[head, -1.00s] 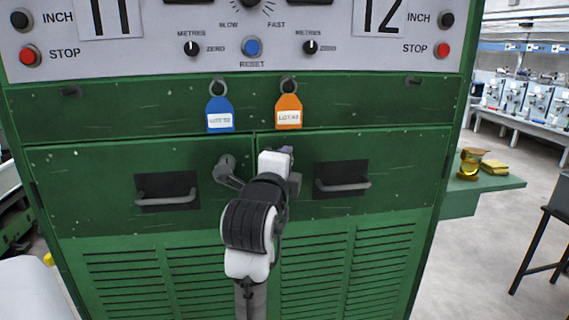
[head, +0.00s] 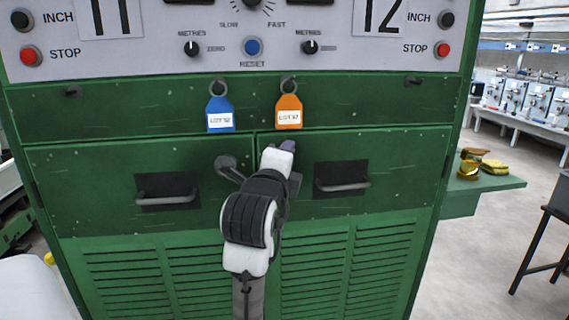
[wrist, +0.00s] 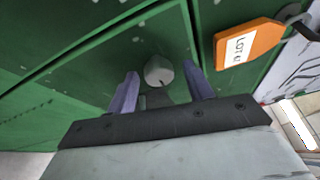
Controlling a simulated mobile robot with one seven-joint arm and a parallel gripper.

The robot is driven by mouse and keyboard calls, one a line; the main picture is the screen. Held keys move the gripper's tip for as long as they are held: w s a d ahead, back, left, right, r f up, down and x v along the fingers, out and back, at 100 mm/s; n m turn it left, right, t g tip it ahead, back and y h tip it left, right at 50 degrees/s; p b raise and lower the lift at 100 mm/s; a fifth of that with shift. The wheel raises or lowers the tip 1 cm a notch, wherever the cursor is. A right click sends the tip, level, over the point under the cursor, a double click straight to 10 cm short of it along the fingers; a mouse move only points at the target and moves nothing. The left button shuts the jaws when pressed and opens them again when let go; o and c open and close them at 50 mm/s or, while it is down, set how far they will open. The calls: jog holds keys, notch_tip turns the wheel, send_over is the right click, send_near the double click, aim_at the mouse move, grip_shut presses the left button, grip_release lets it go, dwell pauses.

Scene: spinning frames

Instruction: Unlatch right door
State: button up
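The green right door (head: 405,165) is closed, with a recessed bar handle (head: 343,188). Its latch has a round grey knob (wrist: 159,71), seen in the wrist view with a dark lever part running below it. In the head view my arm hides most of this latch. My gripper (head: 284,148) is at the upper inner corner of the right door. In the wrist view its two purple fingers (wrist: 160,80) are apart, one on each side of the knob, with gaps visible. I cannot tell how far the fingertips reach around the latch.
The left door (head: 100,170) is closed, with its own grey latch (head: 228,168). A blue tag (head: 220,113) and an orange tag (head: 289,112) hang just above the doors. A control panel (head: 130,52) is above. A green side table (head: 490,184) juts out at right.

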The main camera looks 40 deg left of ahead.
jog(key=b+v, duration=0.2)
jog(key=v, duration=1.1)
jog(key=shift+s+d, duration=0.25)
jog(key=shift+s, duration=0.05)
